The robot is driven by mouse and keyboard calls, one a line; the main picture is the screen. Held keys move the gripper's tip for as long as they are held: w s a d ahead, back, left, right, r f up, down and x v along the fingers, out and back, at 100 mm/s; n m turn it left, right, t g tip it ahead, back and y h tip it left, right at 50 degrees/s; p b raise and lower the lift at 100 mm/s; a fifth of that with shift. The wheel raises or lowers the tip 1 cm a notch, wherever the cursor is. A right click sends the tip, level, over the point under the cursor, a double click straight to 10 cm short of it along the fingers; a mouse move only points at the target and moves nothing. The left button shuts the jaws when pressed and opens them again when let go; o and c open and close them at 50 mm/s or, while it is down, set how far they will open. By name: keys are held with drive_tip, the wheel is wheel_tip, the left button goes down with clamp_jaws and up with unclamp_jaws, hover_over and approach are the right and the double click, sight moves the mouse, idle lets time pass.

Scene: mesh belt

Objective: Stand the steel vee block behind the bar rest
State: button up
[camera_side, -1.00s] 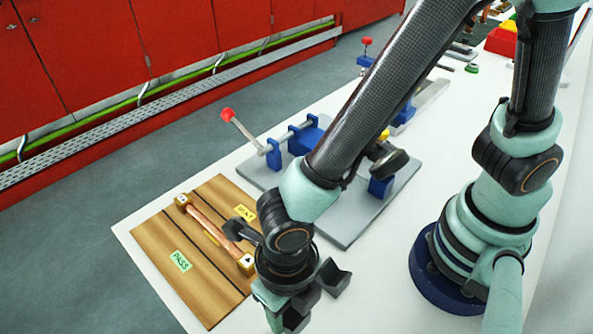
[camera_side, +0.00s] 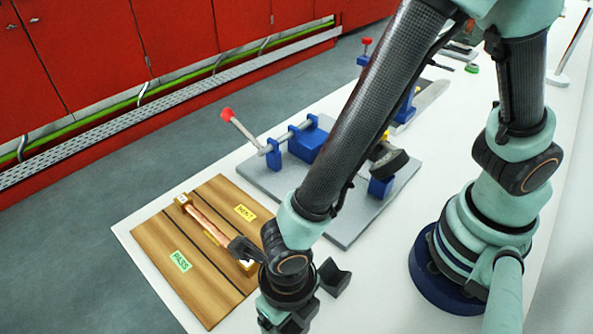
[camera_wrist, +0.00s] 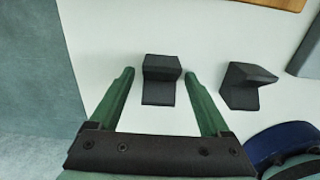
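Two dark steel vee blocks stand on the white table. One vee block (camera_wrist: 160,67) lies between my gripper's fingers in the wrist view, apart from both fingertips. The other vee block (camera_wrist: 247,87) is to its right, and one block (camera_side: 334,278) shows beside my wrist in the side view. My gripper (camera_wrist: 159,73) is open and empty, above the table. In the side view its fingers are cut off by the lower edge. A copper bar (camera_side: 208,225) rests on small brass-coloured supports (camera_side: 183,200) on a wooden board; which part is the bar rest I cannot tell.
The wooden board (camera_side: 165,232) carries PASS and other labels. A grey plate (camera_side: 345,235) with blue clamps lies behind my forearm. The table edge and floor (camera_wrist: 35,70) are left in the wrist view. White table is clear around the blocks.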

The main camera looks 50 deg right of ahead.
sight(289, 324)
wheel_tip(289, 324, up, 12)
drive_tip(key=w+d+r+m+t+y, duration=0.1)
drive_tip(key=w+d+r+m, duration=0.4)
drive_tip(key=m, duration=0.4)
drive_tip(key=w+d+r+m+t, duration=0.1)
drive_tip(key=w+d+r+m, duration=0.2)
drive_tip(key=w+d+m, duration=0.4)
drive_tip(key=d+r+m+t, duration=0.1)
drive_tip(key=d+r+m, duration=0.1)
drive_tip(key=d+m, duration=0.6)
drive_tip(key=d+r+m+t+h, duration=0.1)
drive_tip(key=d+r+m+t, duration=0.1)
drive_tip(key=d+m, duration=0.6)
drive_tip(key=m, duration=0.4)
drive_tip(key=shift+w+r+t, duration=0.25)
drive_tip(key=shift+r+t, duration=0.05)
drive_tip(key=shift+r, duration=0.1)
